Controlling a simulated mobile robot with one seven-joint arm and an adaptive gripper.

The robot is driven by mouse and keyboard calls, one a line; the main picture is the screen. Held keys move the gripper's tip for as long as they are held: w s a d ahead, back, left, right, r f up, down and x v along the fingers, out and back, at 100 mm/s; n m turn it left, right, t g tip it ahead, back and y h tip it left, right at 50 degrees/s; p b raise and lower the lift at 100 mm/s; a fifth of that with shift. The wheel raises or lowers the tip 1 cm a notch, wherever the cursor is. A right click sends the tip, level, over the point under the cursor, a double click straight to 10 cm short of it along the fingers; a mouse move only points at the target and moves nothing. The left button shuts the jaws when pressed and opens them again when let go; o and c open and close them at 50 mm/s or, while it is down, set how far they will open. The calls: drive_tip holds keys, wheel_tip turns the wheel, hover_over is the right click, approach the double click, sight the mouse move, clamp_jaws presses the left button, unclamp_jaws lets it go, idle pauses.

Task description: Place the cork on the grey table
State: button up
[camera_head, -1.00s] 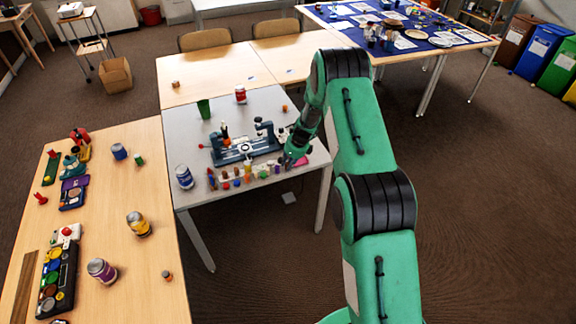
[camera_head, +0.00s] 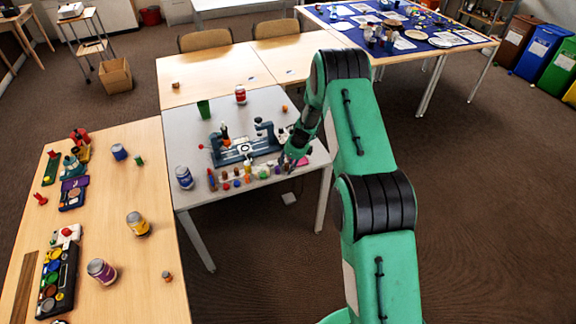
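The grey table (camera_head: 185,138) stands in the middle, below the far wooden tables. My gripper (camera_head: 288,165) is low over its right front part, at the right end of a row of small coloured pieces. The fingertips are small and partly hidden by my arm, so I cannot tell whether they are open or hold anything. I cannot make out for sure which piece is the cork. Small brownish pieces stand in the row (camera_head: 226,185) on the grey table, near the front of the left wooden table (camera_head: 167,276), and on the far wooden table (camera_head: 175,85).
A blue-grey device (camera_head: 232,156) stands mid-table. A blue-and-white can (camera_head: 184,178) is at the left edge, a green cup (camera_head: 204,109) and a red can (camera_head: 240,95) at the back. The left wooden table (camera_head: 130,190) holds cans and toys.

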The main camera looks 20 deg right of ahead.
drive_tip(key=p+v, duration=0.2)
drive_tip(key=v, duration=1)
idle(0.6)
drive_tip(key=s+a+r+n, duration=0.2)
drive_tip(key=r, duration=0.5)
drive_tip(key=s+a+r+n, duration=0.2)
drive_tip(key=a+r+n, duration=0.1)
drive_tip(key=r, duration=0.4)
drive_tip(key=s+a+r+n, duration=0.2)
drive_tip(key=s+r, duration=0.1)
drive_tip(key=r, duration=0.4)
drive_tip(key=s+a+r+n+t, duration=0.1)
drive_tip(key=s+a+r+n, duration=0.25)
drive_tip(key=s+r, duration=0.3)
drive_tip(key=s+a+r+n, duration=0.35)
drive_tip(key=s+r, duration=0.25)
drive_tip(key=r, duration=0.2)
drive_tip(key=s+a+r+n, duration=0.1)
drive_tip(key=s+r+n, duration=0.2)
drive_tip(key=s, duration=0.7)
drive_tip(key=s+a+r+n+t+h, duration=0.1)
drive_tip(key=s+r+n, duration=0.2)
drive_tip(key=s+n, duration=0.4)
drive_tip(key=s+a+r+n, duration=0.1)
drive_tip(key=s+n, duration=0.4)
drive_tip(key=s, duration=0.9)
drive_tip(key=shift+s+a+r+h, duration=0.3)
drive_tip(key=shift+s+r+h, duration=0.1)
drive_tip(key=shift+r, duration=0.5)
